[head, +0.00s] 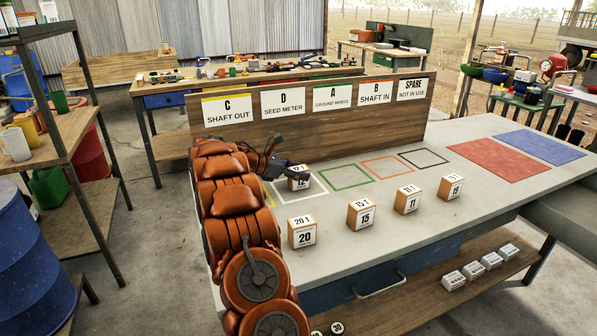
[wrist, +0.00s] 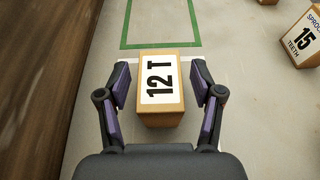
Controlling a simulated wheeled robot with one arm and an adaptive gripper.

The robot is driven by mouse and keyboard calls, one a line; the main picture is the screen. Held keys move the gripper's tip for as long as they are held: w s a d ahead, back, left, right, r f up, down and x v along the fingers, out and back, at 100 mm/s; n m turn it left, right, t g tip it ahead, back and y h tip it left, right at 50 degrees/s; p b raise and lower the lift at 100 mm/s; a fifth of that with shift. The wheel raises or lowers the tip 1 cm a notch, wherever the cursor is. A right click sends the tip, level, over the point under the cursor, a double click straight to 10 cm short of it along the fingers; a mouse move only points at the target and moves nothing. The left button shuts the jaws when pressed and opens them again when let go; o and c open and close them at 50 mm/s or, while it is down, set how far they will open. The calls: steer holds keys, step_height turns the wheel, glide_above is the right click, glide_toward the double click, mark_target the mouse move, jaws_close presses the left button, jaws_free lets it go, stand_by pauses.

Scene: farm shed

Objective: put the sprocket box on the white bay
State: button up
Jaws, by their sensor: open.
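The sprocket box marked 12 T (head: 299,183) is a small orange-brown box with a white label. It stands upright at the back part of the white bay (head: 303,199), a white outline on the bench; the arm hides part of the bay. In the wrist view the 12 T box (wrist: 161,112) sits between the two fingers of my gripper (wrist: 160,88), with a small gap on each side. The gripper is open. A stretch of white line shows just beyond the box, with the green outline (wrist: 123,44) further on.
More sprocket boxes stand along the bench front: 20 (head: 302,233), 15 (head: 361,214), 11 (head: 407,201) and 19 (head: 450,188). The signboard (head: 318,136) rises behind the bays. The green bay (head: 346,189), orange bay (head: 388,177) and black bay (head: 423,166) are empty.

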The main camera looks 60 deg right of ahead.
steer(key=shift+r, duration=0.1)
steer(key=v, duration=1.2)
steer(key=shift+a, duration=0.1)
steer(key=s+a+f+m+t+y, duration=0.1)
steer(key=s+a+m+t+y, duration=0.15)
steer(key=s+a, duration=0.7)
steer(key=s+a+f+m+t+y, duration=0.1)
steer(key=s+a+m+y, duration=0.2)
steer(key=a, duration=1.1)
steer(key=s+a+m+t+y, duration=0.1)
steer(key=s+a+m+y, duration=0.1)
steer(key=s+a, duration=0.75)
steer(key=s+a+f+m+y, duration=0.3)
steer(key=s+a, duration=0.7)
steer(key=a, duration=0.4)
steer(key=shift+s+a+f+m+t+y, duration=0.25)
steer(key=shift+s+f+m+t+y, duration=0.1)
steer(key=shift+f, duration=0.35)
